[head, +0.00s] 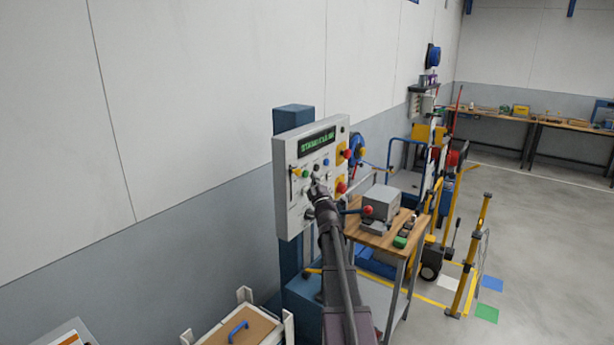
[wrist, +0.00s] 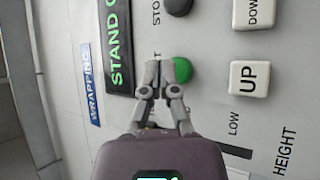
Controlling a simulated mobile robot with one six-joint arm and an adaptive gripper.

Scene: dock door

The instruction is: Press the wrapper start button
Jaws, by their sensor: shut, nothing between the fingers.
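The control panel (head: 284,160) is a pale box on a blue post in the head view, with a green-lit display (head: 318,143) and several buttons. In the wrist view its face looks turned sideways. A round green button (wrist: 184,70) sits beside a label of which only a final T shows. My gripper (wrist: 160,78) is shut and empty, its fingertips just left of the green button and partly covering its edge. I cannot tell whether they touch it. In the head view my gripper (head: 317,183) is in front of the panel and hides part of it.
In the wrist view a dark STOP button (wrist: 178,5) and white UP (wrist: 249,78) and DOWN (wrist: 254,12) keys are close by. A wooden bench (head: 376,238) with a grey box (head: 382,202) stands right of the panel. Open floor lies farther right.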

